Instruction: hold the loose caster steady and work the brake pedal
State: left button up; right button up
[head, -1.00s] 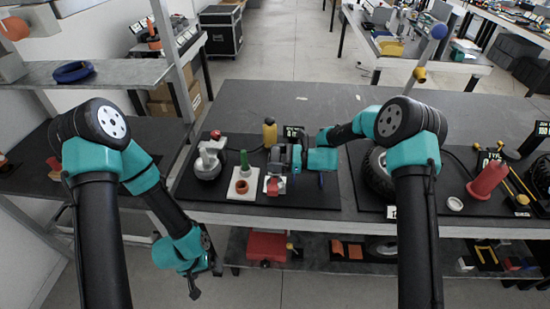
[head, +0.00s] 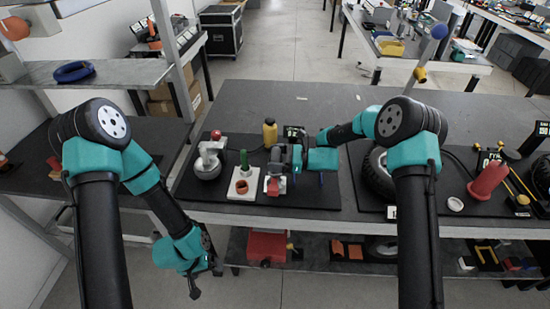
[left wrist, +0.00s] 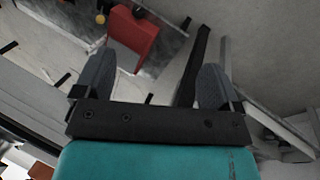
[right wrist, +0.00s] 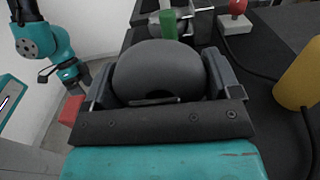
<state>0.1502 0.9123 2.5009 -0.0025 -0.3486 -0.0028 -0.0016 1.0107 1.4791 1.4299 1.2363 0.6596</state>
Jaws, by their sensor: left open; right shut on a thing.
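The caster's dark grey wheel (right wrist: 165,72) sits between the fingers of my right gripper (right wrist: 160,88), which is shut on it. My left gripper (head: 195,285) hangs low in front of the bench, away from the caster. Its fingers (left wrist: 155,85) are open and empty.
A red box (head: 267,246) lies on the lower shelf. A black tire (head: 379,175) is to the right.

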pick_arm(q)
jog(key=shift+w+r, duration=0.1)
jog(key=shift+w, duration=0.05)
jog(key=shift+c, duration=1.3)
jog(key=shift+w+r, duration=0.2)
jog(key=shift+w, duration=0.05)
jog(key=shift+c, duration=0.7)
jog(key=w+d+r, duration=0.1)
jog(key=w+r, duration=0.2)
jog(key=r, duration=0.1)
jog(key=w+d+r+m+t+h, duration=0.1)
jog(key=w+d+r, duration=0.1)
jog(key=w+r, duration=0.2)
jog(key=w+d+r+m+t+h, duration=0.1)
jog(key=w+r, duration=0.2)
jog(key=r, duration=0.1)
jog(key=shift+w+d, duration=0.15)
jog(key=c, duration=1.1)
jog(key=w+d+r, duration=0.1)
jog(key=r, duration=0.4)
jog(key=w+d+r+m, duration=0.1)
jog(key=d+r, duration=0.1)
jog(key=r, duration=0.3)
jog(key=w+d+r+m+t, duration=0.1)
jog(key=w+d+r, duration=0.1)
jog(key=r, duration=0.3)
grip_shut()
